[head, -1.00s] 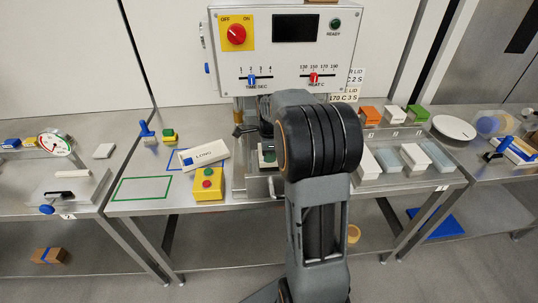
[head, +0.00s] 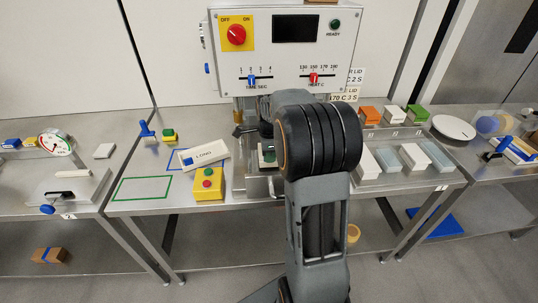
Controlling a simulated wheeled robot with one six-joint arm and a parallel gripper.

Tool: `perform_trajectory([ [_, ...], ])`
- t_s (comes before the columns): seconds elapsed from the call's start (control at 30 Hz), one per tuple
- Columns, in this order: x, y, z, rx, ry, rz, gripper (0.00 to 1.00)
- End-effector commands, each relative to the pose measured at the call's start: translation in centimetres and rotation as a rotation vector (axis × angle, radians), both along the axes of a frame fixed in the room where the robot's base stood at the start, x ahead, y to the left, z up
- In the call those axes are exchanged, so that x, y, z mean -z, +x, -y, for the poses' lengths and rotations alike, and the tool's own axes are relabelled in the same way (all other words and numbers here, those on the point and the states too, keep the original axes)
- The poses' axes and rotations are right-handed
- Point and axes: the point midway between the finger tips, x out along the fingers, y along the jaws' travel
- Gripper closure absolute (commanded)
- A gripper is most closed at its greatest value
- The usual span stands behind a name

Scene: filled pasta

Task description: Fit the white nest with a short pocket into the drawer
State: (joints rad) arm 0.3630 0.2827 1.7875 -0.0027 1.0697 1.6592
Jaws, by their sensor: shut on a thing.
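My gripper (head: 266,133) shows only in part, as dark pieces to the left of my large arm joint, under the front of the machine. It is shut on a small white piece with green on it (head: 268,156), which looks like the white nest. My arm hides most of it, so its pocket cannot be made out. The steel drawer (head: 262,186) is below the machine, largely behind my arm. I cannot tell whether the piece touches the drawer. Another white nest marked LONG (head: 205,154) lies tilted on the table to the left.
A yellow button box (head: 208,184) stands left of the drawer. A green outline (head: 142,189) marks bare table further left. The machine panel (head: 283,48) rises behind. White and grey blocks (head: 390,159) stand in a rack at right, with a white plate (head: 454,128) beyond.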

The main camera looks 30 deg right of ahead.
Motion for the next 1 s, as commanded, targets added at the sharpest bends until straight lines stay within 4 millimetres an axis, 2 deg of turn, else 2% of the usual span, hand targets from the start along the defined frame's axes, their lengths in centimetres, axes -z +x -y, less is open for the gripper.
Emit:
perform_trajectory([
  [1.0,1.9,0.0,0.0,0.000,0.000,0.000,1.00],
])
